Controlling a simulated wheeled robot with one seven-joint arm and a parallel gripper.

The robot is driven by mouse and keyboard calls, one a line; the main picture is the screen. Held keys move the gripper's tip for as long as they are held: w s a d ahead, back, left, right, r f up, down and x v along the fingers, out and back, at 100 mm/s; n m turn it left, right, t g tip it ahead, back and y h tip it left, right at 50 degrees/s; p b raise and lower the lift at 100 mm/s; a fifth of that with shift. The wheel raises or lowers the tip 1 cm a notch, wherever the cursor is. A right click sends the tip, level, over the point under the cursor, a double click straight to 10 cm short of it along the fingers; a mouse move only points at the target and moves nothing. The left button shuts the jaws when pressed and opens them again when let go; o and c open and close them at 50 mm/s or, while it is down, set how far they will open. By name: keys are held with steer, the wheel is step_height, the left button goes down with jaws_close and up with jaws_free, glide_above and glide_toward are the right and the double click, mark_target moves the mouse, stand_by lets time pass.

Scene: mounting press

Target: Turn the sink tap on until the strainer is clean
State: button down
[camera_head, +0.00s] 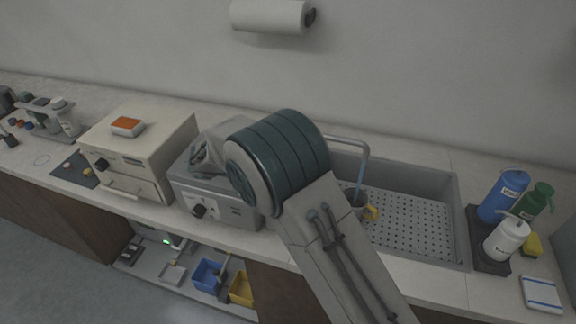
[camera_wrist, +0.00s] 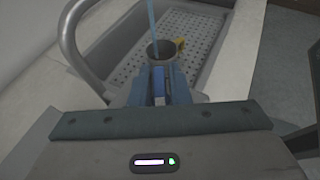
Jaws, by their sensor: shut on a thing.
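The sink tap's grey pipe (camera_wrist: 72,42) arches at the left of the wrist view; its spout (camera_head: 345,140) shows in the head view. A thin blue water stream (camera_wrist: 152,22) runs down into the strainer (camera_wrist: 162,52), a small round cup with a yellow handle. The strainer (camera_head: 357,203) also shows in the sink in the head view; its inside is too dark to judge for dirt. My gripper (camera_wrist: 159,82) is shut on a small blue part, seemingly the tap lever, in front of the strainer. My arm hides it in the head view.
The sink (camera_head: 458,215) has a perforated floor (camera_head: 415,225). Right of it stand a blue bottle (camera_head: 502,195), a green bottle (camera_head: 535,203) and a white bottle (camera_head: 506,240). A grey machine (camera_head: 225,208) and a beige box (camera_head: 140,160) stand left of my arm.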

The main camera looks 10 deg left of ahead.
steer(key=m+g, duration=0.2)
steer(key=m+g+h+p, duration=0.1)
steer(key=m+g, duration=0.1)
steer(key=m+g+p, duration=0.1)
steer(key=g, duration=0.1)
steer(key=shift+s+m+g, duration=0.3)
steer(key=shift+s+m, duration=0.1)
steer(key=shift+r, duration=0.1)
steer(key=c, duration=1.5)
jaws_free()
